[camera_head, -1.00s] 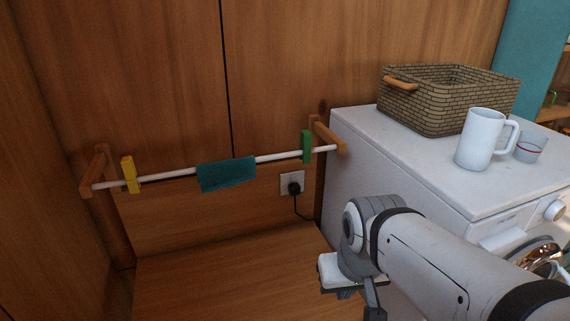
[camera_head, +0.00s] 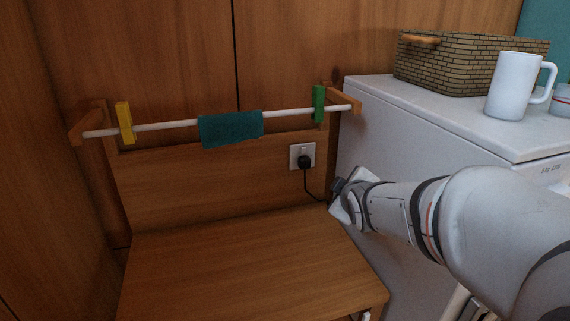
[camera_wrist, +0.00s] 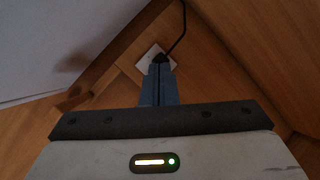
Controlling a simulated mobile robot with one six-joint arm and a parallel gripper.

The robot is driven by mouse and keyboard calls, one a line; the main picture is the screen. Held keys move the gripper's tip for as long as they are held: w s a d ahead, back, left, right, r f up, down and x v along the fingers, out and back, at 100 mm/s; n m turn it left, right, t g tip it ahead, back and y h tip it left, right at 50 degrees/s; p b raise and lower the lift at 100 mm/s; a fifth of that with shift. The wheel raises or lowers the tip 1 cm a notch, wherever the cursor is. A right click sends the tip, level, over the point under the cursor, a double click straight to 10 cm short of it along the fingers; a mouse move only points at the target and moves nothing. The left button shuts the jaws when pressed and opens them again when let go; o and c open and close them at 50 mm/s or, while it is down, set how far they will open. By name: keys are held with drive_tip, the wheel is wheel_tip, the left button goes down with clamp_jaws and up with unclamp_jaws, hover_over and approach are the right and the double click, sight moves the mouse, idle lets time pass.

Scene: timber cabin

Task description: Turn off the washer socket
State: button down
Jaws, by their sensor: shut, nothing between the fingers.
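The washer socket (camera_head: 302,151) is a white wall plate on the wooden wall, left of the washer, with a black plug (camera_head: 305,162) in its lower part and a dark cord hanging down. Its switch is too small to read. The socket also shows in the wrist view (camera_wrist: 150,53), partly hidden behind my fingers. My gripper (camera_head: 337,188) is to the right of and below the socket, in front of the washer's side, apart from the plate in the head view. In the wrist view my gripper (camera_wrist: 159,70) is shut and empty, its fingers pointing toward the plug.
The white washer (camera_head: 420,125) stands on the right, with a wicker basket (camera_head: 470,65) and a white mug (camera_head: 514,88) on top. A white rail (camera_head: 285,113) with a teal cloth (camera_head: 231,129) and clips runs above the socket. A wooden bench (camera_head: 240,265) lies below; its top is clear.

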sight(305, 149)
drive_tip(key=w+a+f+n+t+y+b, duration=0.1)
drive_tip(key=w+f+n+t+y+b, duration=0.2)
drive_tip(key=w+n+t+b, duration=0.3)
drive_tip(key=w+n+y+b, duration=0.1)
drive_tip(key=w+n+b, duration=0.1)
drive_tip(key=n, duration=0.2)
drive_tip(key=shift+w+a+f+y+b, duration=0.2)
drive_tip(key=shift+a+f+y+b, duration=0.1)
drive_tip(key=shift+a+y+b, duration=0.1)
drive_tip(key=shift+w, duration=0.1)
drive_tip(key=x, duration=1.3)
drive_tip(key=shift+w+r, duration=0.25)
drive_tip(key=shift+w, duration=0.15)
